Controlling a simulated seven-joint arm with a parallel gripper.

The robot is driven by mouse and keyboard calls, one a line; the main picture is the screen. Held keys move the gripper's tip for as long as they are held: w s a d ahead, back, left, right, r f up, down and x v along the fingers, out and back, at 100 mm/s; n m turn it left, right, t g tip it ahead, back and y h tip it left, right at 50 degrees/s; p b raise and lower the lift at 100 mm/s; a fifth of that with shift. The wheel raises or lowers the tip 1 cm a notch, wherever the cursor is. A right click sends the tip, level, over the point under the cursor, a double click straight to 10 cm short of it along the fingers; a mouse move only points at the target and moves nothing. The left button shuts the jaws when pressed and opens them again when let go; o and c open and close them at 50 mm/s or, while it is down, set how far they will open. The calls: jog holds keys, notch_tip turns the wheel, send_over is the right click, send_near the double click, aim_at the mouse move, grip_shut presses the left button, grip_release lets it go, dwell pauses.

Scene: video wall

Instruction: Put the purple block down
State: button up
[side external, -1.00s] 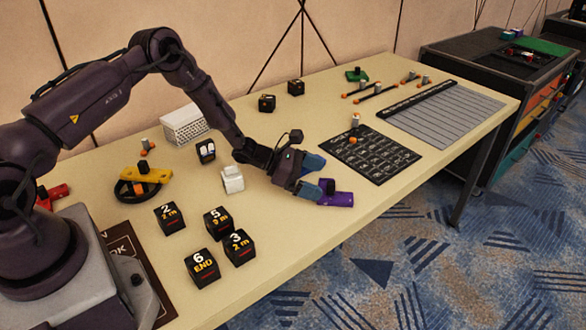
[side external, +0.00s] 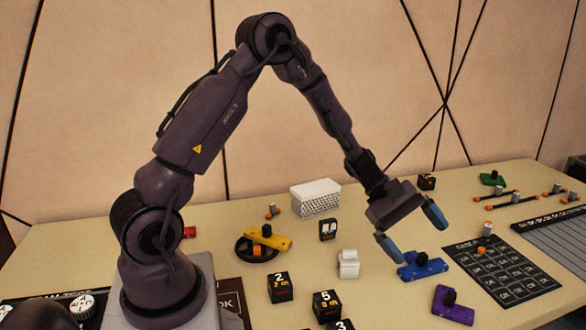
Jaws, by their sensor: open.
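The purple block (side external: 453,307), with a black knob on top, rests on the table near the lower right of the side external view. My gripper (side external: 412,236) is open and empty, with its two blue fingertips spread wide. It hangs above the table, up and to the left of the purple block and clear of it. A blue block (side external: 424,267) with a black knob lies on the table just below my gripper, behind the purple block.
A white block (side external: 348,265) stands left of the blue block. Black numbered cubes (side external: 281,288) are at the front. A yellow piece (side external: 267,239) and a white box (side external: 315,197) are further left. A black grid mat (side external: 506,272) lies to the right. Bare table surrounds the purple block.

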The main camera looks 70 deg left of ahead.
jog(key=s+r+m+y, duration=0.5)
jog(key=s+r+m, duration=0.3)
jog(key=s, duration=0.4)
jog(key=s+r+m+y, duration=0.4)
jog(key=s+r+m, duration=0.5)
jog(key=s, duration=0.3)
jog(key=shift+m+t+y, duration=0.3)
jog(key=shift+t+y, duration=0.1)
